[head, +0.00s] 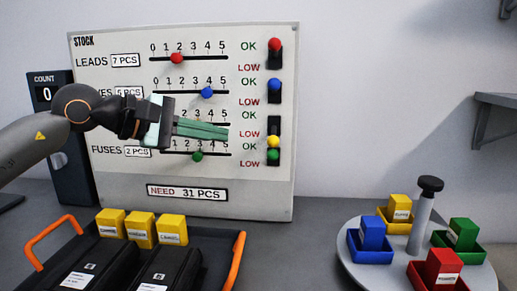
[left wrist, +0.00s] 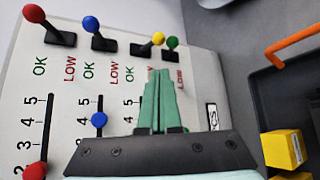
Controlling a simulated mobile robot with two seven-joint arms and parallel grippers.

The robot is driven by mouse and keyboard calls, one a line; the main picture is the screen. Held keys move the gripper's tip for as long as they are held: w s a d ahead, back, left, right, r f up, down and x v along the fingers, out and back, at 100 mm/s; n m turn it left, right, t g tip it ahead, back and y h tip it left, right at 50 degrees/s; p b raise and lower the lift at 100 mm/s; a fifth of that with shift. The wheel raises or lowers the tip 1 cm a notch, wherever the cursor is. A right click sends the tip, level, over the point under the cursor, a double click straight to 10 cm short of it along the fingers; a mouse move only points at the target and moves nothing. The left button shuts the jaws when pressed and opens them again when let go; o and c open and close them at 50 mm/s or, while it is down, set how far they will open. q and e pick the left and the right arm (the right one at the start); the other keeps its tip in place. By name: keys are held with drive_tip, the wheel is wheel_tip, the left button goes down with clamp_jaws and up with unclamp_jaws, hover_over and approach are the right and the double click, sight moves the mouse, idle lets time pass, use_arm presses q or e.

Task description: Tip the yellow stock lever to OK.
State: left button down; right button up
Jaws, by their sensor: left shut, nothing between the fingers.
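The yellow stock lever (head: 274,141) is on the right side of the white stock board (head: 230,205). Its knob is tipped down at LOW. In the left wrist view the yellow knob (left wrist: 158,39) leans right, close to the green knob (left wrist: 172,43). My left gripper (head: 228,132) is shut and empty, in front of the board and left of the yellow lever, apart from it. In the left wrist view the fingertips (left wrist: 160,72) point toward the yellow and green levers. My right gripper is not in view.
The red (head: 275,44) and blue (head: 274,84) levers are up at OK. The green lever (head: 273,154) sits just below the yellow knob. A dark tray (head: 236,262) with yellow boxes and a round stand (head: 355,270) with coloured bins are below.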

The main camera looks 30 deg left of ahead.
sight(274, 125)
use_arm(q)
drive_tip(key=p+x, duration=0.8)
drive_tip(key=x, duration=0.2)
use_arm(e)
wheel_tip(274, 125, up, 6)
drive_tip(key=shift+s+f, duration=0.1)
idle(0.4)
use_arm(q)
drive_tip(key=shift+r+p, duration=0.15)
drive_tip(key=shift+p, duration=0.15)
drive_tip(key=shift+s+r+n+g+p, duration=0.1)
drive_tip(key=shift+r+n+g+p, duration=0.15)
drive_tip(key=shift+p, duration=0.55)
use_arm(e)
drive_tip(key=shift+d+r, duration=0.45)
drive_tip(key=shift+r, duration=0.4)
